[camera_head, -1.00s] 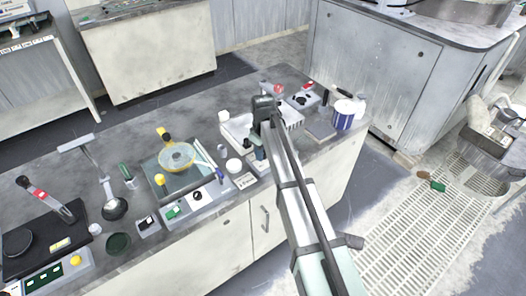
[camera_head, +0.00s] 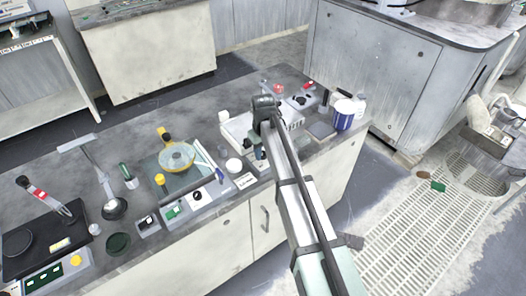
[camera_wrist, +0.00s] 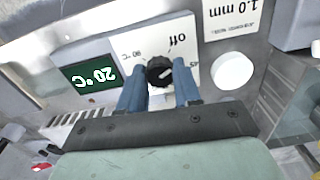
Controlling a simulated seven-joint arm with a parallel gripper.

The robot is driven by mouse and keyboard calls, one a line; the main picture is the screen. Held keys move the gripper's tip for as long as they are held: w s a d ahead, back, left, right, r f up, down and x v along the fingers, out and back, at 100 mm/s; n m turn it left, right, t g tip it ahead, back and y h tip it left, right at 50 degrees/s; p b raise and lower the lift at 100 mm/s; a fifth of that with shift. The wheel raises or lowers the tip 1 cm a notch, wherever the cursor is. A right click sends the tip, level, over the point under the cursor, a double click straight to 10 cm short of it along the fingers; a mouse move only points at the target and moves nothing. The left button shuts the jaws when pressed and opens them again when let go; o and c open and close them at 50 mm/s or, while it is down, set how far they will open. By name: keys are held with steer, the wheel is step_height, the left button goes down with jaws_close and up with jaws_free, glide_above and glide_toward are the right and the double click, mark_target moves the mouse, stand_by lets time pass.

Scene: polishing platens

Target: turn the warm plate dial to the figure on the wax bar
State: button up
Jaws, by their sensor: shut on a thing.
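In the wrist view the black warm plate dial (camera_wrist: 159,71) sits on a white panel, with a pale pointer line across it. The panel text is upside down: "off" is above the dial and "90 °C" is above left. In the head view my gripper (camera_head: 261,153) is at the front of the bench, and my arm hides the dial. I cannot make out the wax bar.
A white card (camera_wrist: 236,18) marked "1.0 mm" and a white round thing (camera_wrist: 232,70) lie right of the dial in the wrist view. In the head view a white tray (camera_head: 232,128) is behind my gripper, and a unit with a knob (camera_head: 197,195) stands to the left.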

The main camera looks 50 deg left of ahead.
mark_target(263, 153)
steer(key=m, duration=0.4)
steer(key=shift+m, duration=2)
steer(key=o, duration=1.1)
steer(key=shift+c, duration=0.2)
step_height(263, 153, up, 14)
steer(key=shift+f, duration=0.15)
